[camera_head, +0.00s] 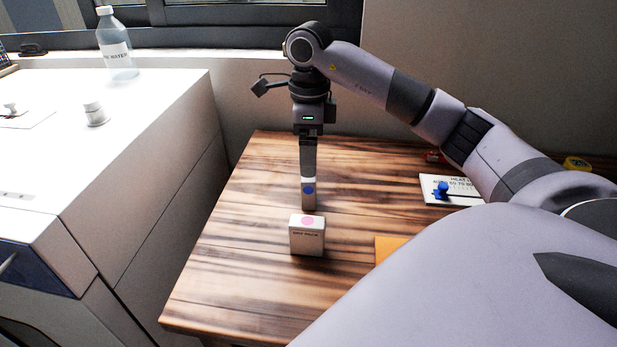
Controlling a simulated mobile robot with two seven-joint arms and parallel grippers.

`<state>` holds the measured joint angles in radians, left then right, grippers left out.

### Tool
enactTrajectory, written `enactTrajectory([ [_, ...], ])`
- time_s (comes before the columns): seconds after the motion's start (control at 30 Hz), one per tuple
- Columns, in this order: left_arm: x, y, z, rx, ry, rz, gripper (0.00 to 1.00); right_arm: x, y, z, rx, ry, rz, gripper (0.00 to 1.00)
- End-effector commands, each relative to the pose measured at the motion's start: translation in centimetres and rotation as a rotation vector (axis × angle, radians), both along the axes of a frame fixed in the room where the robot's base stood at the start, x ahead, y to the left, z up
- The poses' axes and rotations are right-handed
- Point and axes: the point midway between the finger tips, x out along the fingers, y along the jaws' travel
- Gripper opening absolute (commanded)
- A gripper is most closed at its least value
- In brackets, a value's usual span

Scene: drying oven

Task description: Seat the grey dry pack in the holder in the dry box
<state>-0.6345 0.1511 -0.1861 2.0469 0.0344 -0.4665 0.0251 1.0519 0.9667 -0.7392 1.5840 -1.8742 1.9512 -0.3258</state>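A small pale box marked as a dry pack (308,241), with a pink dot on its top, stands upright on the wooden table. My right gripper (308,200) points straight down just behind it, apart from it in the picture. A narrow light piece with a blue dot (308,189) shows at the fingertips. I cannot tell whether it is a held pack or part of a finger, nor whether the fingers are open. I cannot make out the holder or the inside of a dry box. My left gripper is out of view.
A large white cabinet (150,130) stands left of the wooden table (235,265), with a water bottle (117,50) and a small white container (95,113) on top. A card with a blue piece (441,190) and an orange sheet (388,247) lie right. The table's left part is clear.

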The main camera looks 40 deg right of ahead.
Motion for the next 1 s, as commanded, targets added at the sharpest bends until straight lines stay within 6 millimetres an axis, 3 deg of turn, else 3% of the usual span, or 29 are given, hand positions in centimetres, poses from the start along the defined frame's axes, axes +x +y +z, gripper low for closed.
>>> enactTrajectory([
  [0.4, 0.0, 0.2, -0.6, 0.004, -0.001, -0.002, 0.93, 0.1, -0.1, -5.6, 0.001, 0.003, 0.001, 0.94],
  [0.73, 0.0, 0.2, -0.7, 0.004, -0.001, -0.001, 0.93, 0.2, -0.1, -6.4, 0.001, -0.001, 0.001, 0.94],
  [0.77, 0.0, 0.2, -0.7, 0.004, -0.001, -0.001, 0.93, 0.2, -0.1, -6.4, 0.001, -0.001, 0.001, 0.87],
  [0.9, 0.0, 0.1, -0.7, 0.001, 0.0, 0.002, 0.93, 0.2, -0.1, -6.4, 0.001, -0.001, 0.001, 0.42],
  [0.93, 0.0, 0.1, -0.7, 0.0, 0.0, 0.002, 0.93, 0.2, -0.1, -6.4, 0.001, -0.001, 0.001, 0.35],
  [1.0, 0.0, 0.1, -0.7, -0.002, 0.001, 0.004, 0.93, 0.2, -0.1, -6.3, 0.001, -0.001, 0.001, 0.35],
])
